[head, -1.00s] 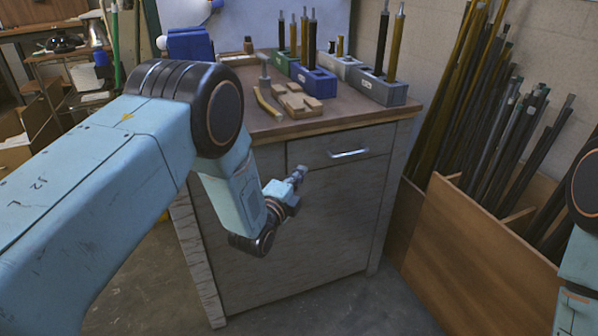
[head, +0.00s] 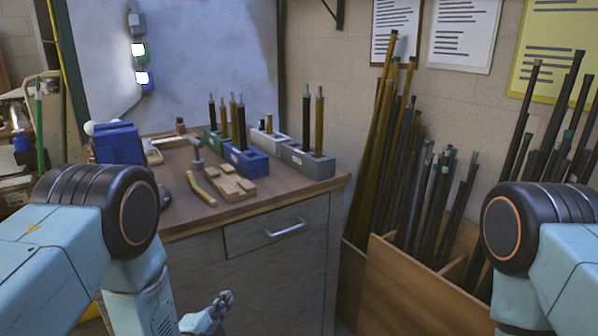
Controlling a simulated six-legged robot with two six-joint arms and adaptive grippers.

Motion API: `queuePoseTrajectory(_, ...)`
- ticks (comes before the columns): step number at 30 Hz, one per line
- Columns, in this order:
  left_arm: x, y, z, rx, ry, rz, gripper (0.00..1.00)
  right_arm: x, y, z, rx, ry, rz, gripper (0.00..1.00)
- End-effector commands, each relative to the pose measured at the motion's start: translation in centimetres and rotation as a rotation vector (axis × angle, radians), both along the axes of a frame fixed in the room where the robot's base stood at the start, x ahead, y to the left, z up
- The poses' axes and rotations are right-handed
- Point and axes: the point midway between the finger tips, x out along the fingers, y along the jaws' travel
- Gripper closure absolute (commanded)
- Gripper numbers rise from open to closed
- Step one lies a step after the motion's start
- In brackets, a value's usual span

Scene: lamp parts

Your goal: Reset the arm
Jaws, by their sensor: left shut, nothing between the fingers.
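My left gripper (head: 222,301) is shut and empty. It is low in front of the wooden cabinet, below the drawer handle, apart from the cabinet top. My left arm comes in from the left edge. My right arm shows at the right edge, but its gripper is out of view. On the cabinet top (head: 290,192) stand lamp parts: a blue block (head: 246,163), a green block (head: 213,143), a white block (head: 266,142) and a grey block (head: 307,161), with black and brass rods upright in them.
A wooden bin (head: 400,290) of long rods stands right of the cabinet.

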Motion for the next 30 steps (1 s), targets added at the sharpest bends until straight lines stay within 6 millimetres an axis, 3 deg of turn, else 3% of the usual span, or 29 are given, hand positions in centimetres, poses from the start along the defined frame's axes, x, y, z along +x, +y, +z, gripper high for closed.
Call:
queuePoseTrajectory(5,-5.8,1.2,-6.1,-0.316,0.365,0.161,1.00,0.0,0.0,0.3,0.000,0.001,0.000,0.60)
queuePoseTrajectory(8,-10.7,1.9,-9.0,-0.478,0.573,0.309,1.00,0.0,0.0,0.8,0.000,0.001,0.000,0.60)
queuePoseTrajectory(12,-19.3,3.0,-11.7,-0.671,0.849,0.583,1.00,0.0,0.0,1.6,0.000,0.001,0.000,0.60)
queuePoseTrajectory(18,-31.8,3.9,-11.6,-0.800,1.135,0.983,1.00,0.0,0.0,3.0,0.000,0.001,0.000,0.60)
queuePoseTrajectory(21,-36.4,4.1,-10.4,-0.797,1.223,1.105,1.00,0.0,0.0,3.7,0.000,0.001,0.000,0.60)
queuePoseTrajectory(24,-39.2,4.2,-9.0,-0.774,1.275,1.150,1.00,0.0,0.0,4.4,0.000,0.000,0.000,0.60)
queuePoseTrajectory(30,-39.5,4.2,-8.7,-0.774,1.279,1.153,1.00,0.0,0.0,4.8,0.000,0.000,0.000,0.60)
